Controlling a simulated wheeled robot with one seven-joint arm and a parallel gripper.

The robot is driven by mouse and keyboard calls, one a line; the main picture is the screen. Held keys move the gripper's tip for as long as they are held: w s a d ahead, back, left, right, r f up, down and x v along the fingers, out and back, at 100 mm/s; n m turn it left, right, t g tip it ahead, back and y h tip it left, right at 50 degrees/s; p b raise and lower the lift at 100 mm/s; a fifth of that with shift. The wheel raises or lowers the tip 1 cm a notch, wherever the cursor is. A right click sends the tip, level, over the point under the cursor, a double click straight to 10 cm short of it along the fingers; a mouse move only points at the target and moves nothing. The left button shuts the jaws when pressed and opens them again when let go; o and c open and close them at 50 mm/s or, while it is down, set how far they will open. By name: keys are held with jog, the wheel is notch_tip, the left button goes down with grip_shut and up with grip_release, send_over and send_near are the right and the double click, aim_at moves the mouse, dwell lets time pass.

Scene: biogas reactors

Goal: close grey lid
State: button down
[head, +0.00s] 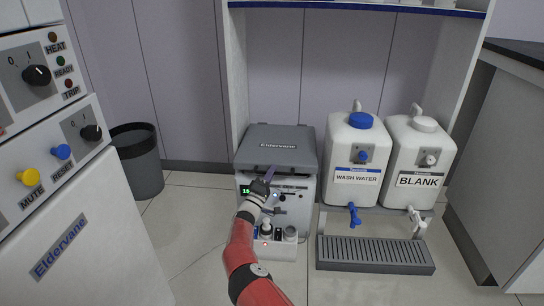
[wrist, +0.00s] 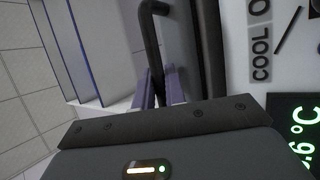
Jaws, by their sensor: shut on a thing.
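The grey lid (head: 278,146) lies over the top of the white Eldervane unit (head: 308,190) in the head view. It looks down or nearly down; I cannot tell whether a gap is left under its front edge. My gripper (head: 270,173) is at the front of the unit, just below the lid's front edge. In the wrist view, the purple fingers (wrist: 164,88) are shut on the lid's dark bar handle (wrist: 151,45), beside the lid's dark edge (wrist: 208,48). The fingertips are partly hidden by my gripper body.
A green display (head: 246,190) and switches are on the unit's front. Small containers (head: 290,233) stand low before it. The wash water jug (head: 356,150) and blank jug (head: 418,160) stand to the right, above a drip tray (head: 375,252). A bin (head: 138,160) stands left; floor between is clear.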

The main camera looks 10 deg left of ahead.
jog(key=shift+m+t+h, duration=0.4)
jog(key=shift+s+f+b, duration=0.15)
jog(key=shift+f+b, duration=0.85)
jog(key=shift+f, duration=1.1)
jog(key=shift+f, duration=0.15)
jog(key=c, duration=1.8)
grip_release()
jog(key=shift+o, duration=0.4)
jog(key=p+v, duration=0.1)
jog(key=v, duration=0.6)
jog(key=shift+s+a, duration=0.2)
jog(key=shift+s, duration=0.15)
jog(key=shift+f, duration=0.1)
